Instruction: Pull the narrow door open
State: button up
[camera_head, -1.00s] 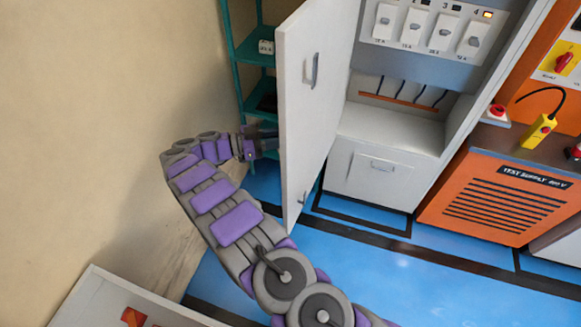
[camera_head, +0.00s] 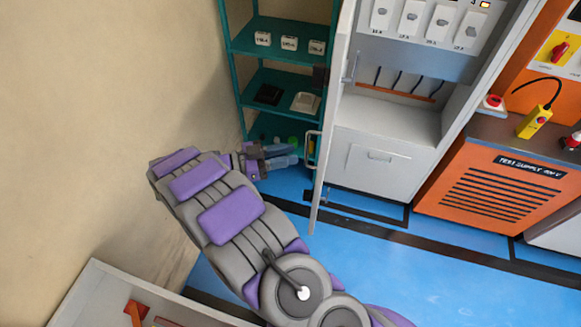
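The narrow door (camera_head: 337,110) is a thin white panel seen nearly edge-on at the left side of the grey cabinet. It stands swung out, and the cabinet inside is in view. A bar handle (camera_head: 309,150) sticks out from the door's left face. Another handle (camera_head: 351,68) shows on its right face. My gripper (camera_head: 292,156) is at the end of the purple and grey arm, just left of the bar handle. Its two fingers look apart and point right. Nothing shows between them, and a small gap seems to separate them from the handle.
A green shelf (camera_head: 283,70) with small white boxes (camera_head: 289,43) stands behind my gripper. A beige wall (camera_head: 90,110) is close on the left. The orange test supply (camera_head: 490,195) stands right. A light bin (camera_head: 90,290) is lower left. Blue floor in front is clear.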

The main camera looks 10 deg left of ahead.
jog(key=s+d, duration=0.2)
jog(key=s, duration=0.1)
jog(key=s+d, duration=0.1)
jog(key=shift+s+r, duration=0.25)
jog(key=shift+a, duration=0.1)
